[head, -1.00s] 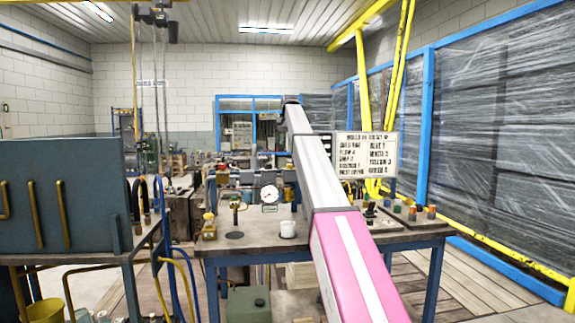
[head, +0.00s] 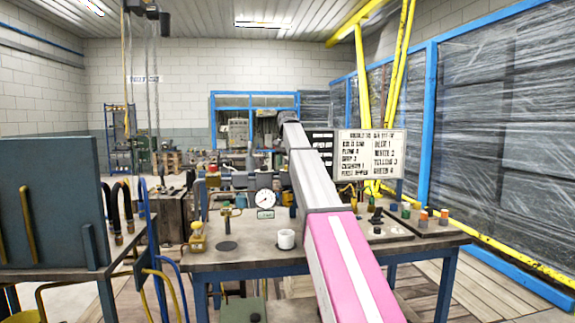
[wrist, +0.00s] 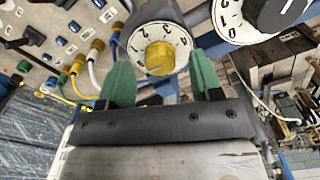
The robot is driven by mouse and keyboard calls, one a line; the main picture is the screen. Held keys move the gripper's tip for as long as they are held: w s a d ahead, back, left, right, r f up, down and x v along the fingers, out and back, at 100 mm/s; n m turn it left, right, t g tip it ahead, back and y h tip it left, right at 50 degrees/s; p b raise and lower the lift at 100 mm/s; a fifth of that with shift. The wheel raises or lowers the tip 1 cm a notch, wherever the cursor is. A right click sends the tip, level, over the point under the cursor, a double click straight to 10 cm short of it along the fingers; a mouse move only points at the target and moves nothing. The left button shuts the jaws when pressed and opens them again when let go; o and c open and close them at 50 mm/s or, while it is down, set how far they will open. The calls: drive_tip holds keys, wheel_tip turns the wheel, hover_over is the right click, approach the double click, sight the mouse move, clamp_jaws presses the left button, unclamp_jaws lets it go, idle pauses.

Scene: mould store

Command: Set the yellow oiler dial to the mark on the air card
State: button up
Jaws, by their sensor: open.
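The yellow oiler dial (wrist: 160,58) is a round yellow knob on a white numbered plate, in the upper middle of the wrist view. My gripper (wrist: 158,52) has two green fingers, open, one on each side of the knob, with gaps to it in the picture. Whether they are level with it in depth I cannot tell. The dial's pointer mark is not clear. In the head view a white card (head: 370,155) with black lettering stands beyond the bench; its rows seem to pair colours with numbers, but the small print is blurred. My gripper's tips are hidden there.
In the wrist view a black knob on a second white dial (wrist: 280,12) is close at upper right; coloured plugs and cables (wrist: 85,62) are at left. In the head view the bench (head: 250,262) holds a white cup (head: 286,239), a gauge (head: 265,198) and small coloured parts.

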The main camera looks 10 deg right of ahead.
drive_tip(key=shift+f, duration=0.65)
drive_tip(key=c, duration=0.9)
